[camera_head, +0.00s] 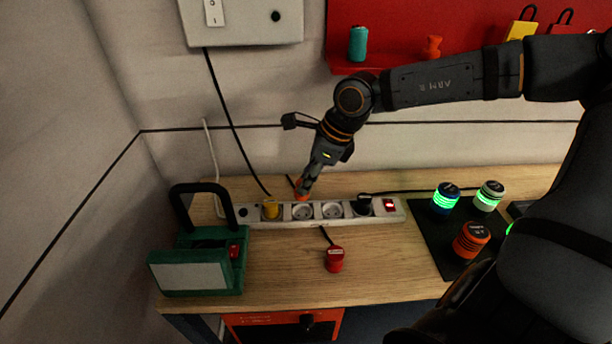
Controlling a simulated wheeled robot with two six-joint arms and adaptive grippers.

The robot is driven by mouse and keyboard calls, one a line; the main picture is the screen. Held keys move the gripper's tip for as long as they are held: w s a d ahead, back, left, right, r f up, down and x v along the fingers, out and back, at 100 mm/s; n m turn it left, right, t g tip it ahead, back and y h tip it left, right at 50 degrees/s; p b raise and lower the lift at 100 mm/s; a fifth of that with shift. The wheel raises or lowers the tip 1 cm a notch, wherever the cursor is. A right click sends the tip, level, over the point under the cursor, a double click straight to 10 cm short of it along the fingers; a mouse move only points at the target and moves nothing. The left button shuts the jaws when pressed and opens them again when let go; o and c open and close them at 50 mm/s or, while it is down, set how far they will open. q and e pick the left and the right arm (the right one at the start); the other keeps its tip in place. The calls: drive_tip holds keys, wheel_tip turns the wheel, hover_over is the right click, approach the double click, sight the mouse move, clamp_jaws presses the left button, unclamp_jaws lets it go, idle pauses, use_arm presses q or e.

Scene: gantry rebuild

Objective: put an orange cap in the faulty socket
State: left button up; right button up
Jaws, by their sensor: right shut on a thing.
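A white power strip (317,221) lies along the back of the wooden bench. My right gripper (303,184) points down, shut on an orange cap (301,189). The cap is just above or behind the left bare socket; whether they touch is unclear. Its fingers partly hide it. My left gripper is out of view.
At the right, a dark mat (440,240) bears several lit and orange cylinders. The bench between them is mostly clear.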

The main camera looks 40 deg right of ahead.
sight(308, 197)
drive_tip(key=shift+f+b, duration=2.1)
drive_tip(key=shift+f, duration=0.8)
drive_tip(key=shift+b, duration=0.35)
drive_tip(key=shift+f+b, duration=0.55)
drive_tip(key=shift+b, duration=0.1)
drive_tip(key=o, duration=0.7)
drive_tip(key=shift+c, duration=0.2)
drive_tip(key=shift+r, duration=0.15)
